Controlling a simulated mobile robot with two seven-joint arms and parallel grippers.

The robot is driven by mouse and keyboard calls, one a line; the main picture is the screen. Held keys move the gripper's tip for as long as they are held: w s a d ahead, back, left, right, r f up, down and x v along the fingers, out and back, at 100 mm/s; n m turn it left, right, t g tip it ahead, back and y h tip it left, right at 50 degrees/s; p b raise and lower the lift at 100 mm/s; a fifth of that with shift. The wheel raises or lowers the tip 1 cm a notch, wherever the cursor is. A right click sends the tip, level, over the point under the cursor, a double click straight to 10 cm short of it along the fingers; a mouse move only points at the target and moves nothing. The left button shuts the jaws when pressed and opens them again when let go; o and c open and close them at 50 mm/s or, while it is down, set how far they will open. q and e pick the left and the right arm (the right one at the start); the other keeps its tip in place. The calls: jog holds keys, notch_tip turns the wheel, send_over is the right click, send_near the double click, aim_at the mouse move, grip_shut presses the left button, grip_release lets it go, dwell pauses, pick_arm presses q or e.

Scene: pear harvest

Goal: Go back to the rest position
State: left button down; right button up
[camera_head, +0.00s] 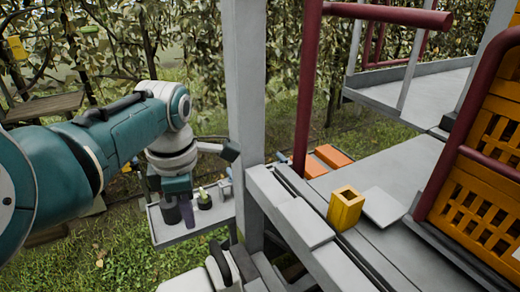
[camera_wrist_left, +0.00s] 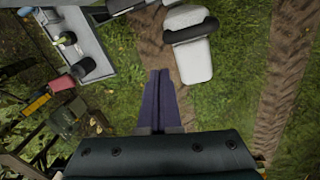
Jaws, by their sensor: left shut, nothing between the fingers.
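My left arm comes in from the left in the head view, and its gripper (camera_head: 187,222) points down over a grey tray (camera_head: 166,236). In the left wrist view the two purple fingers of my left gripper (camera_wrist_left: 160,72) lie side by side, shut, with nothing between them. Grass and a brown dirt track show beyond the tips. My right gripper is in neither view.
The tray carries a dark pot with a green item (camera_head: 204,199) and other small things. A grey post (camera_head: 246,120) stands right of my left gripper. A yellow box (camera_head: 345,208) sits on the platform, near an orange crate (camera_head: 483,190). Leafy branches fill the back.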

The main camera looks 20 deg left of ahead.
pick_arm(q)
jog(key=s+a+r+m+t+y, duration=0.1)
jog(key=s+m+y, duration=0.1)
jog(key=s+m, duration=0.75)
jog(key=s+d+r+m+t+h, duration=0.1)
jog(key=s+d+r+m, duration=0.25)
jog(key=s+m, duration=0.4)
jog(key=s+d+r+m+t+h, duration=0.15)
jog(key=s+d+m, duration=0.3)
jog(key=m, duration=0.55)
notch_tip(320, 180, up, 14)
jog(key=d+p, duration=0.1)
jog(key=p, duration=1.2)
jog(key=shift+w+r+m+g, duration=0.15)
jog(key=shift+r+m+g, duration=0.05)
jog(key=shift+m+g, duration=0.15)
